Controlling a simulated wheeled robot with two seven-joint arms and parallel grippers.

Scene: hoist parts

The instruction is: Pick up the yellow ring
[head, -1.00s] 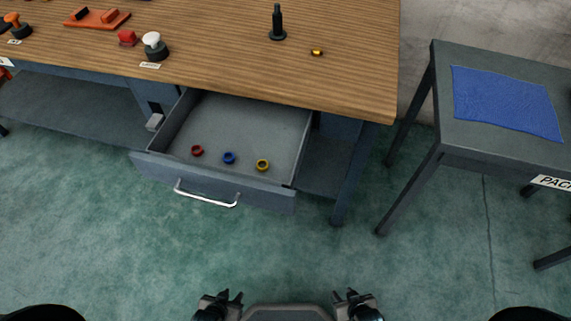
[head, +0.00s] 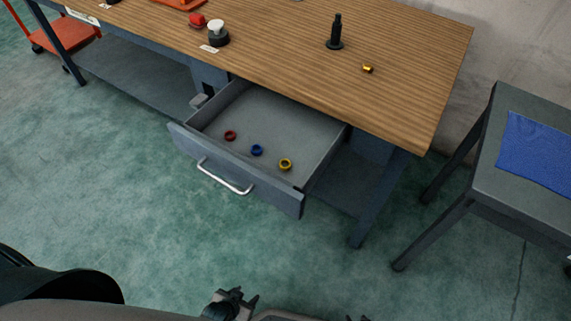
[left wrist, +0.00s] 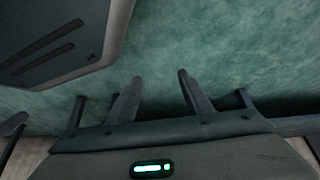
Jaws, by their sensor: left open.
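The yellow ring (head: 286,164) lies in the open drawer (head: 322,170), toward its front right. A blue ring (head: 257,150) and a red ring (head: 230,135) lie to its left in the same drawer. My left gripper (head: 246,300) is low in the head view, well in front of the drawer and apart from the rings. In the left wrist view my left gripper (left wrist: 158,85) is open and empty over the green floor. My right gripper (head: 357,319) barely shows at the bottom edge of the head view.
The wooden bench top (head: 300,50) overhangs the drawer's back. On it stand a black post (head: 336,35), a small brass part (head: 367,68), and red and white knobs. A grey table (head: 480,185) with a blue cloth (head: 540,150) stands right. Floor before the drawer is clear.

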